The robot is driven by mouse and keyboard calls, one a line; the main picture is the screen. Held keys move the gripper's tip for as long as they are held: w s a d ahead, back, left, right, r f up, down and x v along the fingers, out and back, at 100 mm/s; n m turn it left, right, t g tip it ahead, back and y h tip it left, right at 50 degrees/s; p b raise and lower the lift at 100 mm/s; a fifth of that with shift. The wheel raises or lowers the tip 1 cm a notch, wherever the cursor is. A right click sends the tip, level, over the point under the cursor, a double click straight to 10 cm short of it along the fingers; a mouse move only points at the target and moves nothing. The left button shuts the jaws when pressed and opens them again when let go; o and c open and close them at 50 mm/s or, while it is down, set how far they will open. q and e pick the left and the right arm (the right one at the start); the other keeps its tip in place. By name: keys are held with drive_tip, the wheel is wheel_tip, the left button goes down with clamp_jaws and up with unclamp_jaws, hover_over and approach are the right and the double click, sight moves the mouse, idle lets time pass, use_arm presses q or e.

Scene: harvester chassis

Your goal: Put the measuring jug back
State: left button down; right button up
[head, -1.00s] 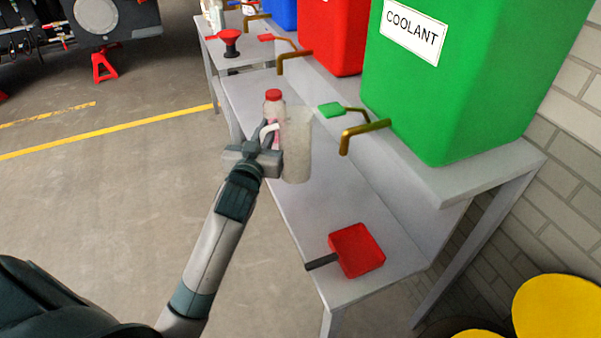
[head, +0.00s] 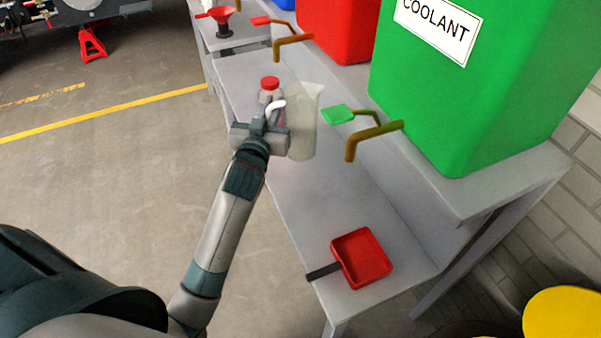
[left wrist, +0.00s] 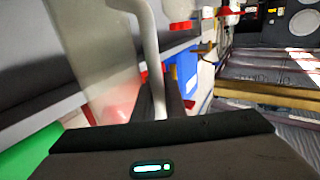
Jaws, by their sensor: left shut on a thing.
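The clear measuring jug (head: 303,128) is upright or nearly so over the lower bench shelf, left of the green-handled tap (head: 350,128). My left gripper (head: 268,124) is shut on the jug's white handle, on the jug's left side. In the left wrist view the jug's pale wall (left wrist: 88,45) and its handle (left wrist: 149,60) rise close in front of the fingers. I cannot tell whether its base touches the shelf. My right gripper is not in view.
A red-capped bottle (head: 269,85) stands just behind the gripper, partly hidden. The green coolant tank (head: 440,110) is on the raised ledge at right. A red scoop-like tray (head: 362,260) lies on the near shelf (head: 330,205). The shelf between is clear. A red funnel (head: 223,20) stands farther back.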

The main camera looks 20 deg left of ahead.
use_arm(q)
wheel_tip(320, 180, down, 6)
drive_tip(key=shift+w+f+p, duration=0.15)
drive_tip(key=shift+f+p, duration=0.05)
drive_tip(key=shift+p, duration=0.2)
wheel_tip(320, 180, down, 4)
drive_tip(key=shift+r, duration=0.1)
idle(0.5)
